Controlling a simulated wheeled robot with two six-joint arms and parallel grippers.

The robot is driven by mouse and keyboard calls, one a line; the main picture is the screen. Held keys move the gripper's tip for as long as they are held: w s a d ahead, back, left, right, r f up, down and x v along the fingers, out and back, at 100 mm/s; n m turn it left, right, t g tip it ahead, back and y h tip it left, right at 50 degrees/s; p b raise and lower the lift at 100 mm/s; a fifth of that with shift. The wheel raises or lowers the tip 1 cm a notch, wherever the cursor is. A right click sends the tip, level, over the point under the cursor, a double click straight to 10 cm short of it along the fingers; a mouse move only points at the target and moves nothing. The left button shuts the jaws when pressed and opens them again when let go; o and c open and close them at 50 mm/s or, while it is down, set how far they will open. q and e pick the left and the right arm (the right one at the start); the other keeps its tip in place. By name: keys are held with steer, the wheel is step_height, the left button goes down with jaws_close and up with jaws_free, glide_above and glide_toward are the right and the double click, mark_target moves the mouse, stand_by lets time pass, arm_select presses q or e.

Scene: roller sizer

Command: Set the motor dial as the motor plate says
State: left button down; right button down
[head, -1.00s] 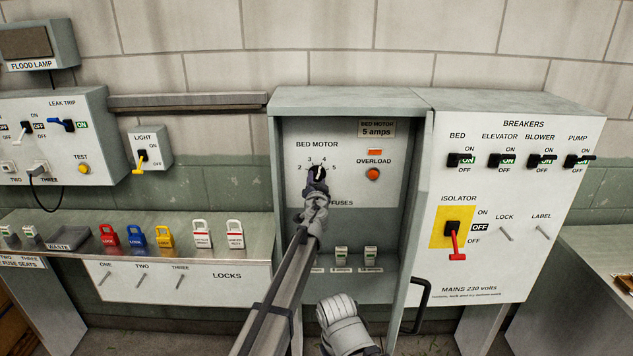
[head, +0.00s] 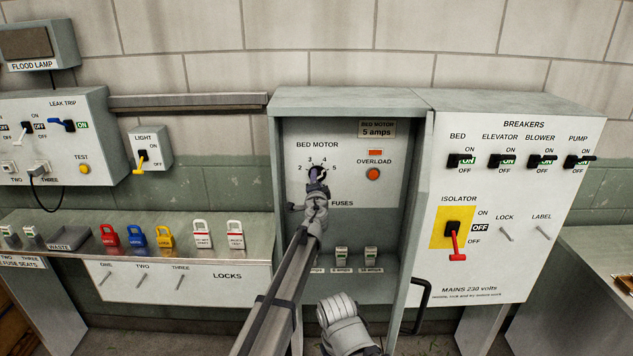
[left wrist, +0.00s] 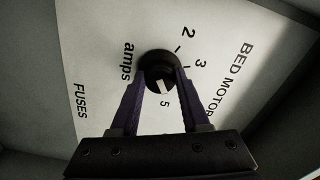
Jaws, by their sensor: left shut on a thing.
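The motor dial (left wrist: 157,70) is a round black knob with a white pointer mark on the white BED MOTOR panel (head: 340,135). In the left wrist view the mark points towards the 5. The 2 and 3 also show there, and the 4 is hidden behind a finger. My left gripper (head: 317,176) is shut on the dial, one finger on each side, and covers most of it in the head view. It also shows in the left wrist view (left wrist: 160,80). The motor plate (head: 377,130) at the panel's upper right reads 5 amps.
An orange overload button (head: 373,174) is right of the dial. Fuses (head: 371,256) stand on the ledge below. The open cabinet's side walls flank the panel. The breaker box (head: 520,200) with the red isolator handle (head: 456,245) is to the right. Padlocks (head: 165,238) stand left.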

arm_select(q)
steer(key=shift+m, duration=1.1)
steer(key=shift+c, duration=1.9)
jaws_free()
steer(key=shift+s, duration=0.1)
steer(key=s, duration=0.7)
steer(key=shift+s, duration=0.3)
